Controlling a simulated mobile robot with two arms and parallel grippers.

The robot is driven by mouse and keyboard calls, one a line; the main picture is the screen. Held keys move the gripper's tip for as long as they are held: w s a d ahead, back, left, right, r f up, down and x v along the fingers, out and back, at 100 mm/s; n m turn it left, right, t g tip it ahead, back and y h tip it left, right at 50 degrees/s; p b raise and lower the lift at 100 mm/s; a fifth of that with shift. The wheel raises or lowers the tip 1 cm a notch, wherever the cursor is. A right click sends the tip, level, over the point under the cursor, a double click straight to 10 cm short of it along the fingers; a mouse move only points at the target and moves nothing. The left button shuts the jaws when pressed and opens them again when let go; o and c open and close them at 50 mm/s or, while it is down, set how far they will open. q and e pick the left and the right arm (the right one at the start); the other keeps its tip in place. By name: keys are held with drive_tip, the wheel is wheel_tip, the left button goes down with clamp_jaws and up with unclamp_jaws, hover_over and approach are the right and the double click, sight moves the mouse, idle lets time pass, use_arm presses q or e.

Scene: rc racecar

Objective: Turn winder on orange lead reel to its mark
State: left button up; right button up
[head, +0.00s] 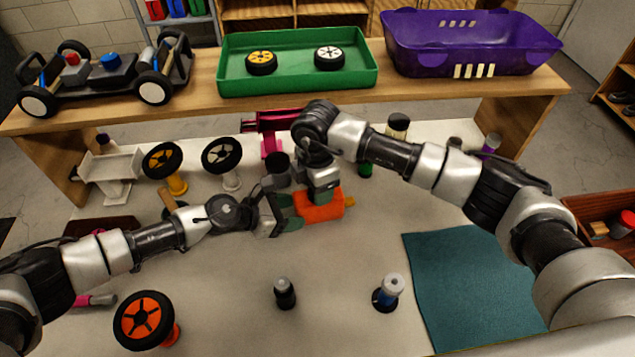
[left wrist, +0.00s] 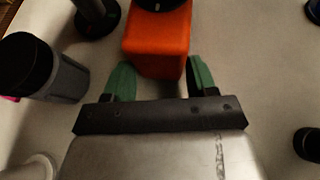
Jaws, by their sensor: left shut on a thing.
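The orange lead reel (head: 318,208) is a box on the pale table, near the middle of the head view. My left gripper (head: 288,213) reaches it from the left and is shut on its near end. In the left wrist view the reel (left wrist: 160,45) lies between the green fingers of this gripper (left wrist: 162,78). A dark round part with a pale mark (left wrist: 160,4) shows on top of the reel, cut off by the frame edge. A small yellow piece (head: 349,202) sticks out at the reel's right. My right gripper (head: 322,190) points down over the reel; its fingertips are hard to make out.
A dark grey cylinder (left wrist: 48,68) stands left of the reel. Two bottle-like items (head: 284,293) and (head: 388,292) stand in front. An orange wheel (head: 144,320) is front left, a teal mat (head: 470,285) front right. A raised shelf holds a green tray (head: 298,87) and purple bin (head: 470,58).

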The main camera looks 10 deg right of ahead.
drive_tip(key=shift+o, duration=1.1)
drive_tip(key=shift+w, duration=0.1)
drive_tip(key=shift+d, duration=0.1)
drive_tip(key=shift+r, duration=0.1)
drive_tip(key=shift+r, duration=0.15)
use_arm(q)
drive_tip(key=shift+f, duration=0.1)
use_arm(e)
wheel_tip(320, 180, up, 12)
drive_tip(key=shift+f, duration=0.2)
use_arm(q)
drive_tip(key=o, duration=0.9)
drive_tip(key=shift+o, duration=0.2)
